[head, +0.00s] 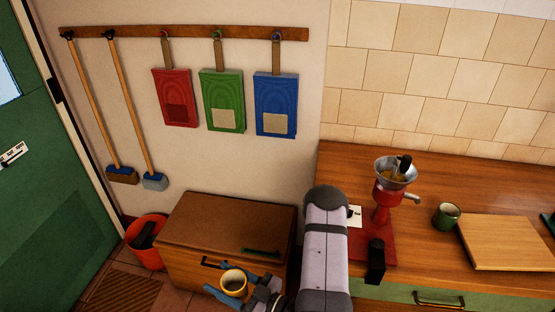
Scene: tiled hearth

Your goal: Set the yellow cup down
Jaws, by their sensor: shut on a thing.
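The yellow cup (233,284) is at the bottom of the head view, upright, its dark inside facing up. My gripper (221,279) comes in from the right, its blue fingers on either side of the cup, and it is shut on the cup. The cup shows in front of the wooden chest's front face (180,272). I cannot tell its height or whether anything supports it from below. My arm hides part of the chest's right side and of the counter's left end.
The chest's brown lid (225,218) is mostly bare, with a dark green strip (262,251) near its front edge. An orange bucket (148,255) stands left. The counter (430,185) holds a red grinder (385,195), a green cup (447,216) and a board (505,242).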

